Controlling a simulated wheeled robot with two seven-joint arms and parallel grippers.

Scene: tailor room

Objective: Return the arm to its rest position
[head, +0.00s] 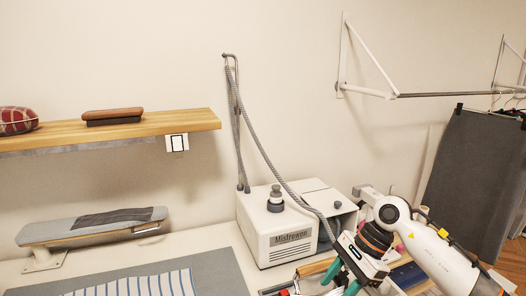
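My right arm (440,255) comes in from the right edge and reaches down to the left, in front of the steam station. My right gripper (338,287) points down at the bottom edge of the picture. Its two teal fingers stand apart, and I see nothing held between them. The lowest part of the fingers is close to the frame edge, so what lies under them is hard to see. My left arm and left gripper are not in view.
The white steam station (285,240) with its grey hose (258,145) stands close to the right gripper. A wooden shelf (190,120) holds a brush (113,114) and a plaid cushion (16,120). A small ironing board (90,226) and striped cloth (140,286) are left. Dark trousers (470,165) hang right.

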